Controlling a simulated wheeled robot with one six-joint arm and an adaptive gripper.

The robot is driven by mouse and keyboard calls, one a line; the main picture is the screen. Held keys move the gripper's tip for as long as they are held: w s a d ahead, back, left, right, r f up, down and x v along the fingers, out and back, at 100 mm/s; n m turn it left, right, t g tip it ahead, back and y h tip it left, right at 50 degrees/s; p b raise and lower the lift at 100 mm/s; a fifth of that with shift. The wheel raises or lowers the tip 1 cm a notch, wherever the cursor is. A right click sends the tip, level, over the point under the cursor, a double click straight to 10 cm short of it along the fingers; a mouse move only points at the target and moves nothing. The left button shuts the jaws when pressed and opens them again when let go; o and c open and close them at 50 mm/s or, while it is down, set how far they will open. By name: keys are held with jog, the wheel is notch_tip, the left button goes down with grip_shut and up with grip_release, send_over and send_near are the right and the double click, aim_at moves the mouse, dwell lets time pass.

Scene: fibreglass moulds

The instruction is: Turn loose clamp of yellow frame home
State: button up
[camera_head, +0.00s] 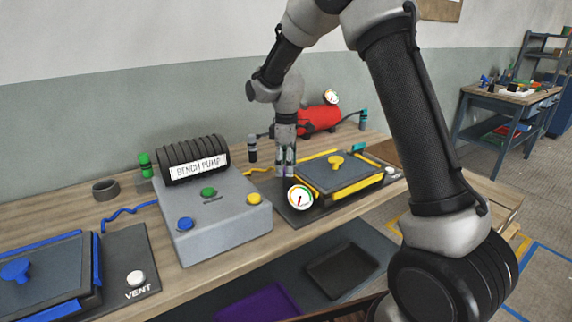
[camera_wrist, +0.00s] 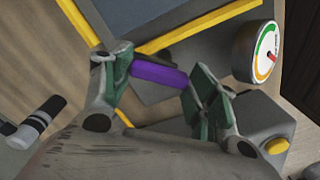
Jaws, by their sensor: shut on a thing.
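The yellow frame (camera_head: 350,187) lies around a dark mould panel on the bench, right of the pump; one yellow edge also shows in the wrist view (camera_wrist: 195,30). A purple bar (camera_wrist: 158,76), which looks like the clamp's handle, lies beside the frame's edge. My gripper (camera_wrist: 160,79) has its green-padded fingers at the bar's two ends and is shut on it. In the head view my gripper (camera_head: 286,170) points down at the frame's left back side; the bar is hidden there. A teal piece (camera_head: 358,148) sits at the frame's back edge.
A round gauge (camera_head: 300,196) stands close beside my gripper. The grey bench pump box (camera_head: 215,215) with coloured buttons is to the left. A red tank (camera_head: 319,121) and banded cylinders stand behind. A blue frame (camera_head: 45,305) lies at the far left.

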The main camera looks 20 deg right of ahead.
jog(key=m, duration=0.4)
jog(key=shift+d, duration=0.1)
jog(key=shift+s+m, duration=0.15)
jog(key=shift+m, duration=1.95)
jog(key=o, duration=1)
notch_tip(320, 180, up, 12)
